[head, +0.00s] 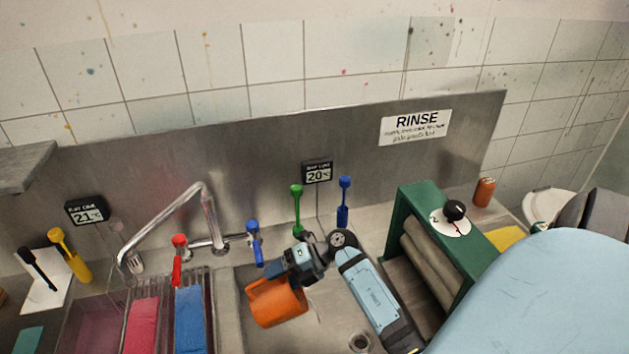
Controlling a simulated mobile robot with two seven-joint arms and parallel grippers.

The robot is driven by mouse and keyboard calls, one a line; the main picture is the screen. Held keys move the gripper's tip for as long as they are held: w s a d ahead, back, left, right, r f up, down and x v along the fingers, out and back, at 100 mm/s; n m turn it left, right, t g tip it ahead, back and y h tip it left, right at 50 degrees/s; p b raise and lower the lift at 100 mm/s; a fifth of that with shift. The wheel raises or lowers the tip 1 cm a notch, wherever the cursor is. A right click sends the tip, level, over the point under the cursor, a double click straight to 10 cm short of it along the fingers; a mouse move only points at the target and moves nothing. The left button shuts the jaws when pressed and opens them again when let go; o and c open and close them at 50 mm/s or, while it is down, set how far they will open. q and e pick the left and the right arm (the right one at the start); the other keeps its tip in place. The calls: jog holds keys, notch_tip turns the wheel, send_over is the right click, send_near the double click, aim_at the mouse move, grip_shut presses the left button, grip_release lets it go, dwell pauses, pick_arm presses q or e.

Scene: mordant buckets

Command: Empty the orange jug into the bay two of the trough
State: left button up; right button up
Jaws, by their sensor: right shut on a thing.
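The orange jug (278,306) hangs tilted over the grey basin at the lower middle of the head view. My right gripper (290,277) is shut on the jug at its upper side, with my arm coming from the right. The jug's contents do not show. The steel trough (235,312) runs along the bottom, with the grey basin under the jug and a pinkish bay (88,328) at the left. I cannot read any bay number. My left gripper is not in view.
A pink cloth (142,325) and a blue cloth (189,318) lie on a rack left of the jug. A tap (207,215) with red and blue levers stands behind. A green roller box (425,215) stands right. An orange canister (484,191) is beyond it.

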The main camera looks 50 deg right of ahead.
jog(key=shift+s+d+r, duration=0.2)
jog(key=shift+d, duration=0.15)
dwell(0.7)
jog(key=shift+s+d+r+y+b, duration=0.1)
jog(key=shift+s+d+y+b, duration=0.1)
jog(key=shift+y+b, duration=0.15)
dwell(0.4)
jog(key=shift+s+d+r+t+y+b, duration=0.1)
jog(key=shift+s+d+t+y+b, duration=0.15)
jog(key=shift+d, duration=0.2)
jog(key=shift+s+d+r+t+y+b, duration=0.1)
jog(key=shift+d+t+y, duration=0.2)
jog(key=shift+d, duration=0.1)
dwell(0.5)
jog(key=shift+s+d, duration=0.2)
jog(key=shift+d, duration=0.1)
jog(key=shift+s+d+r+y, duration=0.1)
jog(key=shift+d+y, duration=0.05)
jog(key=shift+y, duration=0.15)
jog(key=shift+d+t+b, duration=0.15)
jog(key=shift+t+b, duration=0.1)
jog(key=shift+b, duration=0.2)
jog(key=shift+s+d+r+y+b, duration=0.1)
jog(key=shift+s+d+y+b, duration=0.15)
jog(key=shift+d+y+b, duration=0.15)
dwell(0.5)
